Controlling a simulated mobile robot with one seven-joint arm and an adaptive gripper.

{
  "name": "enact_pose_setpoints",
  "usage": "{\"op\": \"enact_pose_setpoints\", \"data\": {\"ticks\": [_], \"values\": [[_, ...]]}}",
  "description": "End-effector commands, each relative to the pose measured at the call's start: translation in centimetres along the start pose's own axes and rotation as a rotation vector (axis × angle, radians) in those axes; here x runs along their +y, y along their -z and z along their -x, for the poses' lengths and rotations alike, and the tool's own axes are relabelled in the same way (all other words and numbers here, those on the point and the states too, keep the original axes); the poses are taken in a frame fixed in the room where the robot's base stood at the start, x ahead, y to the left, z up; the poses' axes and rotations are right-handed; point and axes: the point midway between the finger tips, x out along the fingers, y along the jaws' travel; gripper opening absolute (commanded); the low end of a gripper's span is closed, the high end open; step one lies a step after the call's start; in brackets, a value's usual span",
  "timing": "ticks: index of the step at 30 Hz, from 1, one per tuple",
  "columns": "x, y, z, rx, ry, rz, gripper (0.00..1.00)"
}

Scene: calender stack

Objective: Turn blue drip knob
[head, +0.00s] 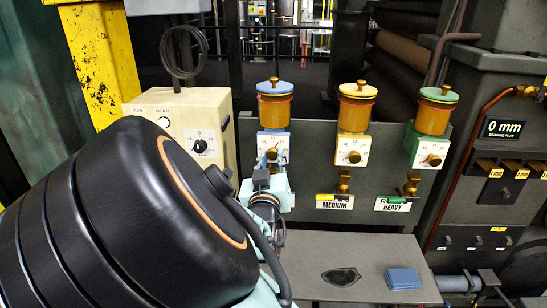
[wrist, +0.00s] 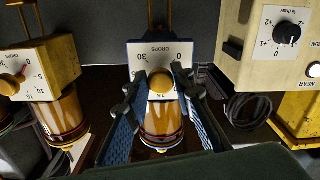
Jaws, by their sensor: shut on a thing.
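The blue-lidded drip unit (head: 274,103) is the leftmost of three amber reservoirs in the head view. Its brass drip knob (head: 272,154) sits on a white dial plate below the reservoir. In the wrist view the unit appears upside down, with the round brass knob (wrist: 160,81) in front of the plate marked DROPS. My gripper (wrist: 164,85) is shut on this knob, one finger on each side. In the head view my gripper (head: 268,180) is partly hidden by my dark arm. The knob's pointer cannot be made out.
The yellow-lidded unit (head: 357,105) and green-lidded unit (head: 434,112) stand to the right, with their own knobs. A cream box (head: 205,108) with a black dial is close on the left. A blue block (head: 403,279) lies on the grey ledge below.

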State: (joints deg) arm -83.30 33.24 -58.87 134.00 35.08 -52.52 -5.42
Motion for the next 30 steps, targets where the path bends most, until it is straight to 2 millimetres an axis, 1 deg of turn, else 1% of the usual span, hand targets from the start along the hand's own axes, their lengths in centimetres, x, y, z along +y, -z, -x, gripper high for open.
{"op": "enact_pose_setpoints", "data": {"ticks": [3, 18, 24, 30], "values": [[0.08, -0.05, -0.11, 0.003, -0.003, -0.119, 0.00], [-0.02, -0.18, -0.12, 0.008, -0.003, -0.593, 0.00], [-0.10, -0.14, -0.13, 0.008, -0.002, -0.764, 0.00], [-0.15, -0.02, -0.10, 0.008, -0.001, -0.897, 0.00]]}}
